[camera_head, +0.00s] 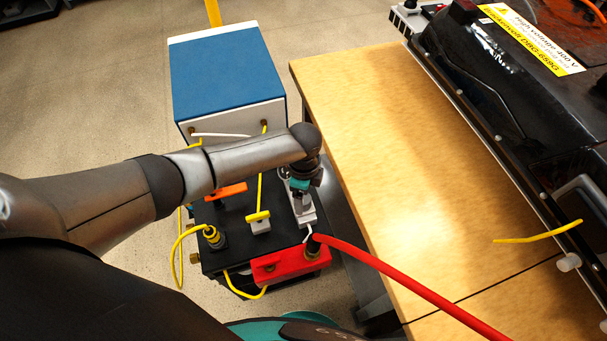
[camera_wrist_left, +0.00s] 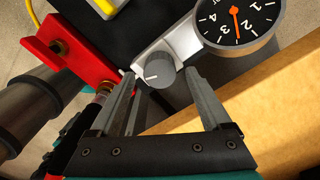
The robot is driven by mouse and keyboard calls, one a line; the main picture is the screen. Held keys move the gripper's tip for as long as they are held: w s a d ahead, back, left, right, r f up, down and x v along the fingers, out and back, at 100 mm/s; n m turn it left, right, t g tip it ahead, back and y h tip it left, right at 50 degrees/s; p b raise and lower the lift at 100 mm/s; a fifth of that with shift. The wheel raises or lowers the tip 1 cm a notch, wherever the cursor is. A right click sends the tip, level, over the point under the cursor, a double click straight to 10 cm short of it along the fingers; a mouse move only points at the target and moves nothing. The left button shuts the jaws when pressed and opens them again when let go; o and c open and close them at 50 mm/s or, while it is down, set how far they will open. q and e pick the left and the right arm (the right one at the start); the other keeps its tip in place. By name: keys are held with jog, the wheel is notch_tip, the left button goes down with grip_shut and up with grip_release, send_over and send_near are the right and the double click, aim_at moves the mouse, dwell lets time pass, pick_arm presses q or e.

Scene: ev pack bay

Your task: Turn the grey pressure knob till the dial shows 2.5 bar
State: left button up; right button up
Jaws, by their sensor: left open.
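In the left wrist view the grey pressure knob (camera_wrist_left: 157,71), with a white mark on its face, sits on a light metal block. The round black dial (camera_wrist_left: 238,18) is beside it, cut off by the top edge. Its orange needle (camera_wrist_left: 236,22) appears to point between the 2 and the 3; the exact reading is hard to tell. My left gripper (camera_wrist_left: 160,82) is open, with one finger on each side of the knob; contact is not clear. In the head view my left gripper (camera_head: 301,197) reaches down over the metal block and hides the knob and dial. My right gripper is not in view.
A red block (camera_head: 289,266) with a red hose (camera_head: 400,284) stands close in front. Yellow cables (camera_head: 182,250) loop around the black unit (camera_head: 235,238). A blue box (camera_head: 225,75) stands behind. A wooden bench (camera_head: 350,120) is close on the right.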

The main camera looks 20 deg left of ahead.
pick_arm(q)
notch_tip(320, 180, up, 14)
jog(key=p, duration=0.3)
dwell(0.5)
